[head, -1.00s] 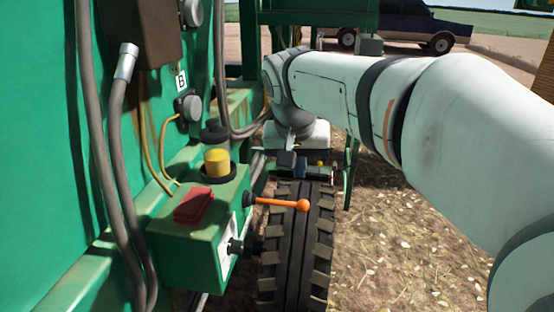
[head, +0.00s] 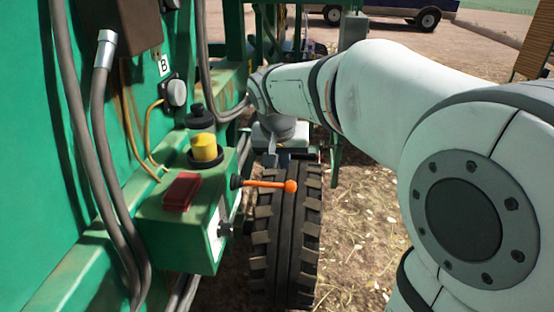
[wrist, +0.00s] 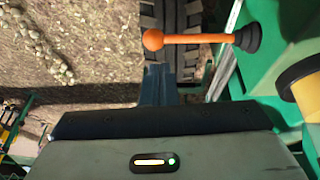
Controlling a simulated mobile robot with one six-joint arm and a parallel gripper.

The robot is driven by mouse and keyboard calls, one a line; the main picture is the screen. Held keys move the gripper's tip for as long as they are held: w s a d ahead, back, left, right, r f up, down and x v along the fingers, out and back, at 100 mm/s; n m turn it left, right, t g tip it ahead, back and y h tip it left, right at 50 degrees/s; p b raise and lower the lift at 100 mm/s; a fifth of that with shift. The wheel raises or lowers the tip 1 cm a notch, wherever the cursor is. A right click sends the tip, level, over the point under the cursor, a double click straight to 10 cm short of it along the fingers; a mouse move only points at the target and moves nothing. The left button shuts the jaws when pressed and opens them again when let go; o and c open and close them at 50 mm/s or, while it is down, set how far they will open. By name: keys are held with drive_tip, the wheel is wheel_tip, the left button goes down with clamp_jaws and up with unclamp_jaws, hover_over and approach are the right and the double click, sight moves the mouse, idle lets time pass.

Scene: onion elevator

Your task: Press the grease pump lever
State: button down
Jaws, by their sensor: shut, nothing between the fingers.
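The grease pump lever is an orange rod with a ball end (head: 268,184) on the side of a green box (head: 190,238). It sticks out to the right, in front of a tyre, and looks about level. In the wrist view the orange lever (wrist: 195,38) crosses the top, its black boot to the right. My gripper (wrist: 158,72) is shut and empty, its tips just below the lever's ball end in that picture, with a small gap visible.
The box carries a red switch cover (head: 182,191) and a yellow cylinder (head: 206,149) with a black cap behind. Grey hoses (head: 112,180) hang at the left. A treaded tyre (head: 287,240) stands right of the box. Open straw-strewn ground (head: 365,220) lies to the right.

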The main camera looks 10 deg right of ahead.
sight(288, 182)
drive_tip(key=x, duration=0.3)
drive_tip(key=p+x, duration=0.1)
drive_tip(key=x, duration=0.1)
drive_tip(key=shift+s+d+f, duration=0.2)
drive_tip(key=shift+s+f, duration=0.1)
drive_tip(key=shift+f, duration=0.1)
